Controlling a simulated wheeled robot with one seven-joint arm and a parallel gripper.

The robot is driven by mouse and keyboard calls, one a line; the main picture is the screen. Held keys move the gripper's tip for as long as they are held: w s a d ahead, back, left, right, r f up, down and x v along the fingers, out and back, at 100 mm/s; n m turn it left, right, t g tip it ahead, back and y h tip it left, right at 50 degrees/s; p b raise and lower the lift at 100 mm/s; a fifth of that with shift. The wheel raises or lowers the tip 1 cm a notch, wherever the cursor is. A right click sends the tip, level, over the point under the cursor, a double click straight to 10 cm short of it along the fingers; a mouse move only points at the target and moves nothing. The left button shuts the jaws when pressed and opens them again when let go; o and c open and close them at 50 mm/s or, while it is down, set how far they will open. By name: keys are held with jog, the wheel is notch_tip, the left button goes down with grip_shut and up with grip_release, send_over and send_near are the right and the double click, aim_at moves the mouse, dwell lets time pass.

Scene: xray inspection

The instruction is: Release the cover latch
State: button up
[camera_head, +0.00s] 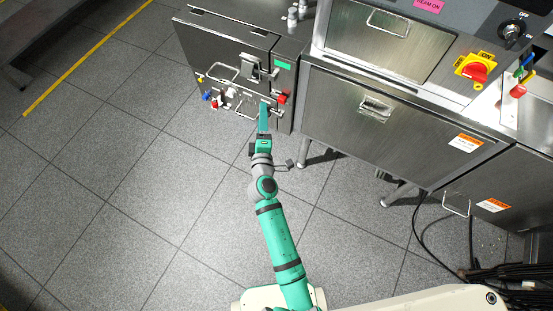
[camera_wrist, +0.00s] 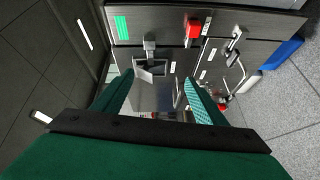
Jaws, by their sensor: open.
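My gripper (camera_head: 264,106) is open and reaches toward the front of a metal cabinet (camera_head: 222,48) at the upper middle of the head view. Its two green fingers are apart in the wrist view (camera_wrist: 158,78), with nothing gripped between them. A metal latch (camera_head: 250,67) with a loop sits on the cabinet front beside a green label (camera_head: 283,64). In the wrist view the latch (camera_wrist: 150,46) is just beyond the fingertips, apart from them. I cannot tell whether it is fastened.
A red knob (camera_head: 282,97) sits on the cabinet close to my gripper. A bar handle (camera_head: 222,72) and several small coloured fittings are left of the latch. A large steel machine (camera_head: 340,110) stands to the right. The tiled floor (camera_head: 130,190) at left is clear.

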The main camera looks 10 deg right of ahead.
jog(key=s+d+f+m+g+y, duration=0.1)
jog(key=s+d+f+m+y, duration=0.1)
jog(key=s, duration=1.2)
jog(key=shift+s+d+f, duration=0.15)
jog(key=shift+d+f, duration=0.2)
jog(key=shift+f, duration=0.35)
jog(key=s+a+m+g+y, duration=0.15)
jog(key=s+m, duration=0.25)
jog(key=s, duration=1.1)
jog(key=s+a+r+m, duration=0.2)
jog(key=s+r+m, duration=0.2)
jog(key=s, duration=0.2)
jog(key=s+a+r+m+h, duration=0.1)
jog(key=s+a+r+m, duration=0.1)
jog(key=s+r+m, duration=0.3)
jog(key=shift+s+a, duration=0.4)
jog(key=shift+s, duration=0.5)
jog(key=shift+t, duration=0.25)
jog(key=shift+c, duration=0.3)
